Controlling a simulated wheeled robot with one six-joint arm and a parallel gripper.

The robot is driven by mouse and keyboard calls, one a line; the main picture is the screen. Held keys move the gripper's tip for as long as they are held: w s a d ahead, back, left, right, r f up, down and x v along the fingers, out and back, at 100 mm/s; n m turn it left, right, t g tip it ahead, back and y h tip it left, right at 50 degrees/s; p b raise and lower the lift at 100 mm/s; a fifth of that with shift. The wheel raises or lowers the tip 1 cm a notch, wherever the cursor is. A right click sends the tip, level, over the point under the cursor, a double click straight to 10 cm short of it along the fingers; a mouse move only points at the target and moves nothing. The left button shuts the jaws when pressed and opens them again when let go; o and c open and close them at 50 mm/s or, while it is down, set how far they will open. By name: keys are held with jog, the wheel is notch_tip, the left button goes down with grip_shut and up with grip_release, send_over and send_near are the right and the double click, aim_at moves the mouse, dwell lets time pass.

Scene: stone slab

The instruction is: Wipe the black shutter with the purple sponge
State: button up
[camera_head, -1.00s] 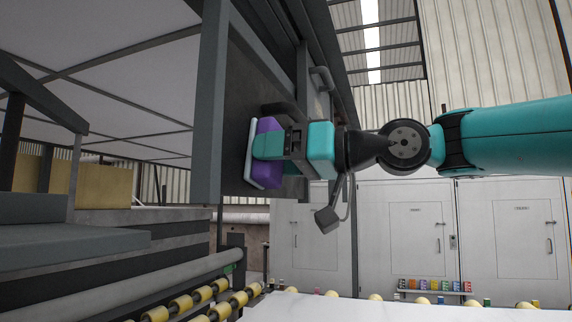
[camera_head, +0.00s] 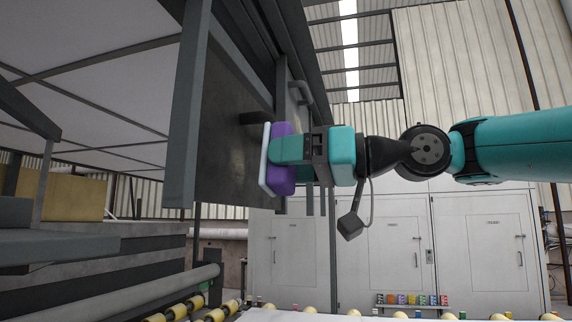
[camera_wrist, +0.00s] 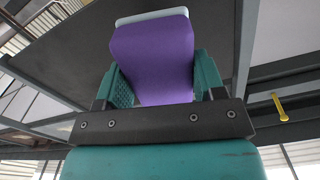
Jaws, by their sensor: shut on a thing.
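The black shutter (camera_head: 226,135) hangs upright at the left of centre in the head view, a dark panel with lighter smudges and a dark handle. It also fills the background of the wrist view (camera_wrist: 80,44). My gripper (camera_head: 290,152) is shut on the purple sponge (camera_head: 282,185), with one teal finger on each side in the wrist view. The sponge (camera_wrist: 153,55) has a white face layer turned toward the shutter. In the head view the sponge overlaps the shutter's right part; I cannot tell whether it touches.
A grey frame post (camera_head: 186,110) borders the shutter on the left. A roller conveyor (camera_head: 190,308) and a white slab (camera_head: 290,315) lie below. White cabinets (camera_head: 395,240) stand behind, with a rack of small coloured items (camera_head: 412,300). A yellow handle (camera_wrist: 279,107) shows at the right in the wrist view.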

aim_at(242, 170)
jog(key=v, duration=0.3)
jog(key=shift+b, duration=0.3)
dwell(0.6)
jog(key=shift+p+x, duration=0.35)
jog(key=shift+x, duration=3.15)
jog(key=shift+x, duration=1)
jog(key=shift+w+p, duration=0.1)
jog(key=shift+p, duration=0.2)
jog(key=shift+w+d+p, duration=0.25)
jog(key=shift+w+p, duration=0.05)
jog(key=shift+w, duration=0.3)
jog(key=shift+w+d+p, duration=0.3)
jog(key=shift+w+p, duration=0.05)
jog(key=shift+w, duration=0.25)
jog(key=shift+w+d+p, duration=0.25)
jog(key=shift+w+p, duration=0.05)
jog(key=shift+w, duration=0.3)
jog(key=shift+a, duration=0.15)
